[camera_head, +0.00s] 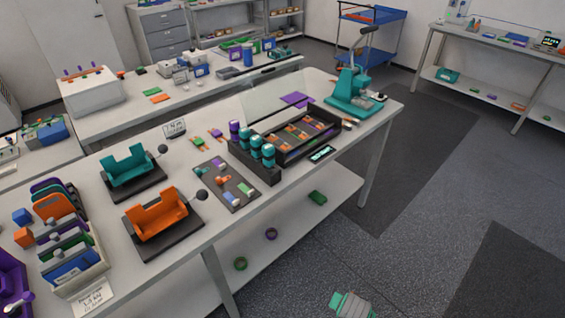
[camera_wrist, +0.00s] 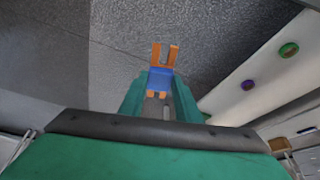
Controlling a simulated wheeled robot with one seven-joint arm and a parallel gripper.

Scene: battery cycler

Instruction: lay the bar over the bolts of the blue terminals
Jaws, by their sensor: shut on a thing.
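The bar (camera_wrist: 161,78) has a blue middle and copper-coloured forked ends in the wrist view. My gripper (camera_wrist: 158,98) is shut on it, with a teal finger on each side. The farther fork points away from the gripper, over grey floor. In the head view a teal and grey part of my arm (camera_head: 350,304) shows at the bottom edge, away from the bench; the bar cannot be made out there. A white box (camera_head: 92,94) with small coloured posts stands on the back left bench.
The near bench (camera_head: 292,189) carries teal (camera_head: 131,172) and orange (camera_head: 158,218) cradles, a grey mat (camera_head: 248,187) with small parts, a rack of teal cylinders (camera_head: 255,150) and a black tray (camera_head: 331,139). Its lower shelf (camera_head: 330,211) holds rings. Floor on the right is clear.

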